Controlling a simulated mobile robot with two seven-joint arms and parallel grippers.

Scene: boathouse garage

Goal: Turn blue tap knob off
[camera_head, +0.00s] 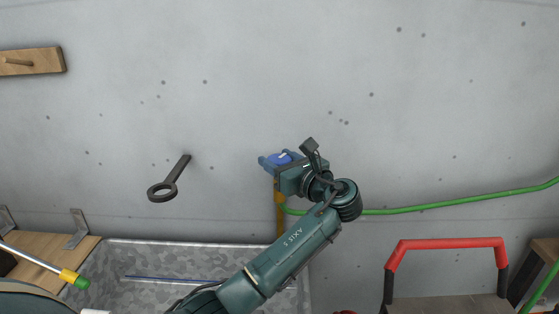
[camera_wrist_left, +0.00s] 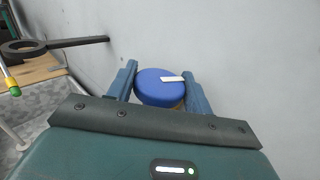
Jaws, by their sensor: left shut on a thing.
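The blue tap knob (camera_head: 284,158) is a round disc with a white mark, on the wall above the metal trough. It shows in the left wrist view (camera_wrist_left: 158,90) between the two blue fingers of my left gripper (camera_wrist_left: 160,88). My left gripper (camera_head: 281,161) is shut on the knob, with one finger on each side. The white mark points to the right in the wrist view. A yellow-brown pipe (camera_head: 281,212) runs down below the knob. The tap body is mostly hidden behind my gripper. My right gripper is not in view.
A green hose (camera_head: 450,206) runs right along the wall from the tap. A dark ring-ended bar (camera_head: 170,180) sticks out from the wall at left. The grey metal trough (camera_head: 150,262) lies below. A red-handled thing (camera_head: 450,243) stands at lower right.

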